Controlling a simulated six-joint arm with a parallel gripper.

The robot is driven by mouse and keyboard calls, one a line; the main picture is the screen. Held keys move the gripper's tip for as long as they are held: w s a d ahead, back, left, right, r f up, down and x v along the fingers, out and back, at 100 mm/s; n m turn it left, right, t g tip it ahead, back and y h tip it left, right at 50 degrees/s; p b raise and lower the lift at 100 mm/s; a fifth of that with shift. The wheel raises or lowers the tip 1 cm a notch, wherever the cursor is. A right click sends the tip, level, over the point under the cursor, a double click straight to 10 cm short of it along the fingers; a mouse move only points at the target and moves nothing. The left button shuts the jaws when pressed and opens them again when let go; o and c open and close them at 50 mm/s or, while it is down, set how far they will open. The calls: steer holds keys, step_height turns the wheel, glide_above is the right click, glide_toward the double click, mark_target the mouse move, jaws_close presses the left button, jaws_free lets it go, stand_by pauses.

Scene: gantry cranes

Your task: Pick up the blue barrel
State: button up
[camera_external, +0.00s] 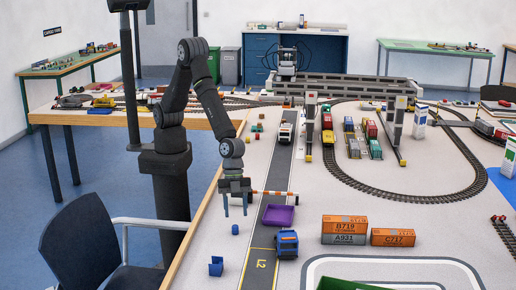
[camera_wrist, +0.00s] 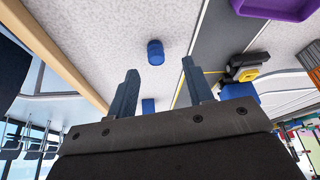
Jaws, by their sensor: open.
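The blue barrel (camera_external: 235,229) is a small blue cylinder on the pale tabletop, left of the road strip. In the wrist view the barrel (camera_wrist: 155,52) shows near the middle, just beyond the fingertips and roughly between their lines. My gripper (camera_external: 236,211) points down above the barrel, with its fingers apart and nothing between them. In the wrist view my gripper (camera_wrist: 160,67) is also spread open. Clear space shows between the fingertips and the barrel in the external view.
A blue open-shaped piece (camera_external: 216,267) lies nearer the front edge. An orange-and-white striped bar (camera_external: 273,193) is close beside my gripper. Containers (camera_external: 344,229) sit farther right.

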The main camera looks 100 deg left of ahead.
mark_target(235, 230)
steer(key=x, duration=0.4)
steer(key=shift+s+d, duration=0.1)
steer(key=shift+s, duration=0.2)
steer(key=shift+w+d+f, duration=0.1)
steer(key=shift+d+f, duration=0.15)
steer(key=shift+f, duration=0.35)
jaws_close()
